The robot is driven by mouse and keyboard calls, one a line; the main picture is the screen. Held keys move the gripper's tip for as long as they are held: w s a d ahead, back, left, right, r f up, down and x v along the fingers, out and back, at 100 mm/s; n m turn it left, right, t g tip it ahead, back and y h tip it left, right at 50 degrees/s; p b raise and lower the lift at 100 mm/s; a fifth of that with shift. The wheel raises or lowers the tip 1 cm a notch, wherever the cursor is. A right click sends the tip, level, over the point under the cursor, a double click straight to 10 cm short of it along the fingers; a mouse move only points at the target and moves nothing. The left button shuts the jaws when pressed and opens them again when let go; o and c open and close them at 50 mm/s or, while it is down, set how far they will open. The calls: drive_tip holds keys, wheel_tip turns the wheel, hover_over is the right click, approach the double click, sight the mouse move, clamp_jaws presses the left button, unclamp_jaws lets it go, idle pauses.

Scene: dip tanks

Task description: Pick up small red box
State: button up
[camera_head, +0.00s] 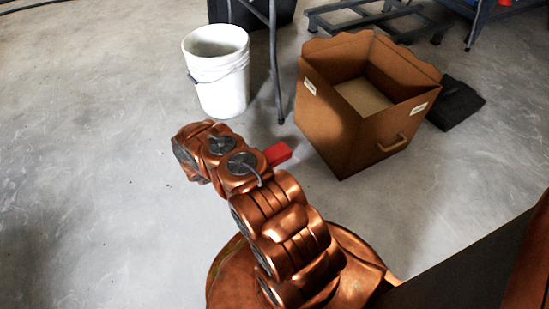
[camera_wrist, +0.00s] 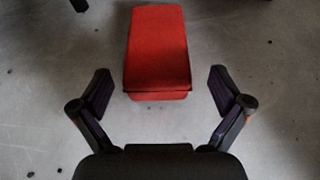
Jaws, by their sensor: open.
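The small red box (camera_wrist: 157,48) lies on the grey concrete floor in the wrist view, ahead of my gripper and roughly centred between its fingers. My gripper (camera_wrist: 164,92) is open, with one finger on each side and a gap to the box. The near end of the box is about level with the fingertips. In the head view, part of the red box (camera_head: 278,154) shows beyond my copper-coloured arm, which hides the rest of it. My gripper is hidden behind the arm in that view.
A brown open box (camera_head: 350,145) with a handle stands right of the red box. A white bucket (camera_head: 221,90) stands behind it, beside a grey metal leg (camera_head: 274,60). A dark flat item (camera_head: 455,105) lies at the right. The floor at the left is clear.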

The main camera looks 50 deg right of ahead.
sight(270, 155)
drive_tip(key=b+x, duration=0.1)
drive_tip(key=x, duration=0.1)
drive_tip(key=b+x, duration=0.1)
drive_tip(key=shift+w+d+f+b, duration=0.15)
drive_tip(key=shift+d+f+b, duration=0.15)
drive_tip(key=shift+d, duration=0.05)
drive_tip(key=shift+d+f, duration=0.15)
drive_tip(key=shift+d, duration=0.55)
drive_tip(key=c, duration=1.2)
